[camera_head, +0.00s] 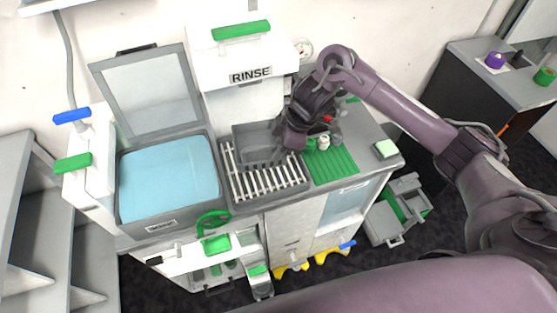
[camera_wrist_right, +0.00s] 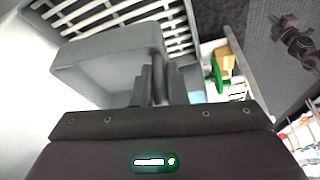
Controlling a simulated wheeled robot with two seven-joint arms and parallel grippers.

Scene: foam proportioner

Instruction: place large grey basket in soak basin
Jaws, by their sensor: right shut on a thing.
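The large grey basket (camera_head: 254,143) is above or on the slatted rack (camera_head: 262,186) in the middle of the counter. Whether it touches the slats I cannot tell. My right gripper (camera_head: 285,143) is shut on the basket's right side. In the right wrist view the basket (camera_wrist_right: 105,55) sits ahead of the fingers (camera_wrist_right: 157,88), which close on its wall. The soak basin (camera_head: 167,180), filled with light blue liquid, is left of the rack, with its lid (camera_head: 152,95) raised. Its label (camera_head: 160,226) is too small to read surely. My left gripper is not in view.
A white RINSE unit (camera_head: 240,62) stands behind the rack. A green ribbed mat (camera_head: 335,165) with small white fittings (camera_head: 323,143) lies to the right. A green ring (camera_head: 212,222) hangs at the counter's front edge. Grey shelves (camera_head: 40,230) stand at left.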

